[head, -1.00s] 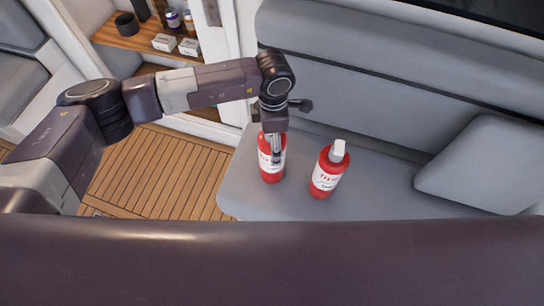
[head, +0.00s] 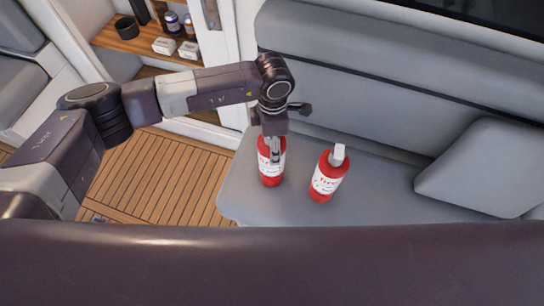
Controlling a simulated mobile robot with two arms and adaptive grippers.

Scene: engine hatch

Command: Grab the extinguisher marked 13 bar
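Two red fire extinguishers with white labels stand on the grey seat (head: 380,196) in the head view. The left extinguisher (head: 270,176) is upright, and its top is hidden behind my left gripper (head: 275,155). The right extinguisher (head: 327,178) has a white top and stands a little apart, clear of the gripper. The label print is too small to read a bar figure on either one. My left gripper points down over the left extinguisher's top; whether its fingers are closed on it cannot be seen. My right gripper is not in view.
A grey cushion (head: 484,168) leans on the backrest (head: 400,98) at the right. A wooden shelf (head: 130,38) with small boxes and jars stands at the back left. Wooden slatted floor (head: 160,182) lies left of the seat. The seat between extinguishers and cushion is free.

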